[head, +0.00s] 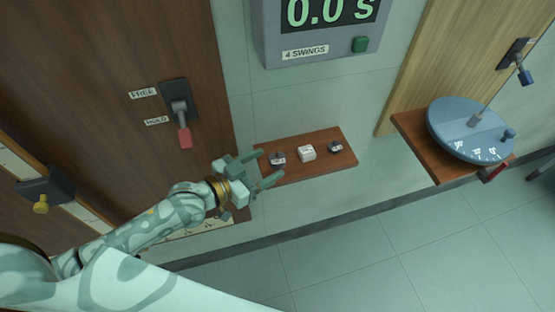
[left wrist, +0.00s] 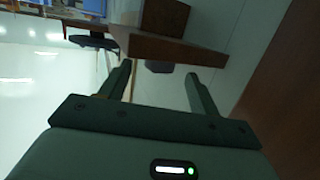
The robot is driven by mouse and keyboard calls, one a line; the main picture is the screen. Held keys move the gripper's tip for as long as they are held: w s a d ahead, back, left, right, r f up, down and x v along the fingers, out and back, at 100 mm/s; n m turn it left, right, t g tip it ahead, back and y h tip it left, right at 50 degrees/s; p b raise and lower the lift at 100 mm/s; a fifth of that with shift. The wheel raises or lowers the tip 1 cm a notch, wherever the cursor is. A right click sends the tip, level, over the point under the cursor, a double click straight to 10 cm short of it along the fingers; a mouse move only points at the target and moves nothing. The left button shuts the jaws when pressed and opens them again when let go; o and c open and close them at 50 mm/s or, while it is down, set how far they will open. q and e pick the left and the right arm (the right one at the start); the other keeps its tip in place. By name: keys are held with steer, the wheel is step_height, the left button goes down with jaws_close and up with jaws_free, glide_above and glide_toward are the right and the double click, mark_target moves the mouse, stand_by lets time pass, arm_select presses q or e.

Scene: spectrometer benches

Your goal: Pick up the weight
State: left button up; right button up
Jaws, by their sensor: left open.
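Three small objects stand in a row on a brown wooden shelf (head: 325,169) in the head view: a grey metal piece (head: 278,158) at the left, a white block (head: 307,153) in the middle and a grey metal piece (head: 335,147) at the right. I cannot tell which of them is the weight. My left gripper (head: 270,166) is open at the shelf's left end, its fingers reaching toward the left piece; I cannot tell whether they touch it. In the left wrist view its open fingers (left wrist: 157,76) show, with a dark grey shape (left wrist: 160,66) beyond and between them. My right gripper is out of view.
A wall timer (head: 318,40) reading 0.0 s hangs above the shelf. A blue round dial (head: 465,130) stands on another wooden shelf (head: 418,140) at right. The floor below is clear.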

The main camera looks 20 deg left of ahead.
mark_target(276, 159)
arm_select(q)
steer(key=b+x, duration=0.1)
steer(key=x, duration=0.3)
steer(key=shift+w+d, duration=0.2)
steer(key=shift+r, duration=0.15)
steer(key=c, duration=1.2)
steer(key=shift+o, duration=0.2)
